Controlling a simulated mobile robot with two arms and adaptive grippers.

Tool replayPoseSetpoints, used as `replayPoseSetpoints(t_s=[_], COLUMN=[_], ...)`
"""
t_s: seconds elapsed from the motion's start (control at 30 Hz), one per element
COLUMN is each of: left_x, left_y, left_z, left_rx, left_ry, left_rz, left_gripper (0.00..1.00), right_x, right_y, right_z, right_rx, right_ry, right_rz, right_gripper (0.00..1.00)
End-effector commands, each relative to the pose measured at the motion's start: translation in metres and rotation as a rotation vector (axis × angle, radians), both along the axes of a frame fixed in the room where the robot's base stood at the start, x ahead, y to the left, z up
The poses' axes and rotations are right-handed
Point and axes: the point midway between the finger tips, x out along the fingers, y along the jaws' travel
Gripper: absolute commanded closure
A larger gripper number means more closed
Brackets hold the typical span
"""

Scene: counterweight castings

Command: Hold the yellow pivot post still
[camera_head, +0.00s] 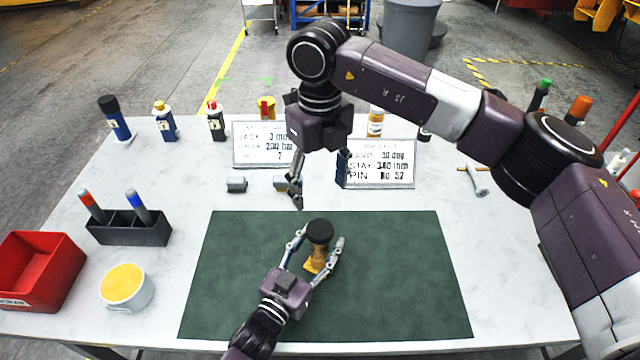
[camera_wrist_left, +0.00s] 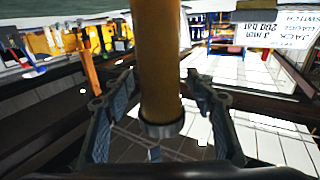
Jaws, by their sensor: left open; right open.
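The yellow pivot post (camera_head: 317,260) stands on the green mat (camera_head: 400,270), with a wide black cap on top. My left gripper (camera_head: 321,238) is low over the mat, with one finger on each side of the post. It is open. In the left wrist view, the post (camera_wrist_left: 158,60) rises between the two fingers, with a visible gap on both sides; a dark collar rings it. My right gripper (camera_head: 318,188) hangs open and empty, beyond the post and above the back edge of the mat.
Two signs (camera_head: 262,157) (camera_head: 385,172) stand behind the mat, with small grey blocks (camera_head: 236,185) before the left one. A pen holder (camera_head: 130,228), a yellow-topped tub (camera_head: 125,289) and a red bin (camera_head: 40,270) are at left. A hammer (camera_head: 476,180) lies at right. Bottles line the back.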

Motion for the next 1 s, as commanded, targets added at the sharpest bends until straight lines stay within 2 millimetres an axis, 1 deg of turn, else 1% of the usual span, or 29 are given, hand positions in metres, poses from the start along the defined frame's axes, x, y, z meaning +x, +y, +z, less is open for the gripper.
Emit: replayPoseSetpoints(t_s=[0.17, 0.27, 0.37, 0.5, 0.7, 0.83, 1.0], left_x=[-0.003, -0.013, -0.03, -0.057, -0.088, -0.1, -0.105], left_y=[0.002, 0.007, 0.017, 0.031, 0.049, 0.055, 0.058], left_z=[-0.001, -0.001, -0.002, -0.001, -0.002, -0.001, 0.0], left_rx=[0.0, 0.0, 0.003, 0.001, 0.001, 0.0, 0.0], left_ry=[0.001, 0.002, 0.003, 0.004, 0.004, 0.001, 0.001], left_rz=[0.0, 0.001, 0.0, 0.0, 0.0, 0.0, 0.0], left_gripper=[0.49, 0.49, 0.49, 0.49, 0.49, 0.49, 0.49], right_x=[0.0, 0.0, 0.0, 0.0, 0.0, 0.0, 0.0], right_y=[0.0, 0.0, 0.0, 0.0, 0.0, 0.0, 0.0], right_z=[0.0, 0.0, 0.0, 0.0, 0.0, 0.0, 0.0], right_rx=[0.0, 0.0, 0.0, 0.0, 0.0, 0.0, 0.0], right_ry=[0.0, 0.0, 0.0, 0.0, 0.0, 0.0, 0.0], right_rz=[0.0, 0.0, 0.0, 0.0, 0.0, 0.0, 0.0], right_gripper=[0.37, 0.37, 0.37, 0.37, 0.37, 0.37, 0.37])
